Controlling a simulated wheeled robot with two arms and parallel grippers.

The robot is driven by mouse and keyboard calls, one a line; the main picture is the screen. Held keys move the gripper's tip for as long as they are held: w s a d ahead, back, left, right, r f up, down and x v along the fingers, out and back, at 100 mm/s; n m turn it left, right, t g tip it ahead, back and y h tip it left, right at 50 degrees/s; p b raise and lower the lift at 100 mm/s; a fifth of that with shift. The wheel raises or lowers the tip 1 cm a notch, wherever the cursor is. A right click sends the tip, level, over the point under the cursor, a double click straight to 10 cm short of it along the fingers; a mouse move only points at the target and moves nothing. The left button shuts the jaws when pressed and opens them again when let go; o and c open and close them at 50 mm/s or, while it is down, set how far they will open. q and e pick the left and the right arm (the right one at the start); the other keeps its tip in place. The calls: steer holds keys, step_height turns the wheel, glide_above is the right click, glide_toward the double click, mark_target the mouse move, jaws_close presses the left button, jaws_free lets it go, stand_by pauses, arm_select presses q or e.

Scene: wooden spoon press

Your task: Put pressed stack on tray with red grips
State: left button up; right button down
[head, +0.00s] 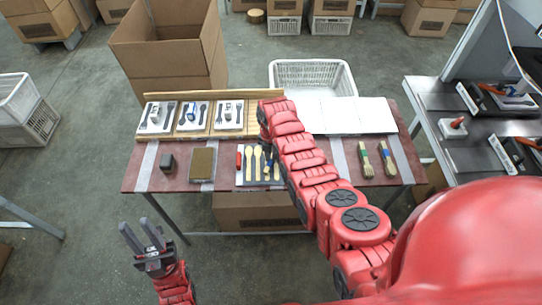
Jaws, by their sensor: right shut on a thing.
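My right arm reaches over the red-brown table (222,182). My left gripper (137,227) is open and empty in front of the table. A brown block (202,163) lies on a grey plate at the front left. I cannot tell which thing is the pressed stack. On the right bench, a white piece (453,130) carries a red grip.
A wooden board (181,129) at the table's back left bears white trays with tools. White sheets (352,115) lie at back right, before a white basket (313,72). Orange-handled tools (492,89) lie on the right bench.

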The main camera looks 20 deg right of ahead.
steer(key=shift+f, duration=0.2)
steer(key=c, duration=0.8)
jaws_free()
steer(key=shift+c, duration=0.2)
steer(key=shift+r, duration=0.1)
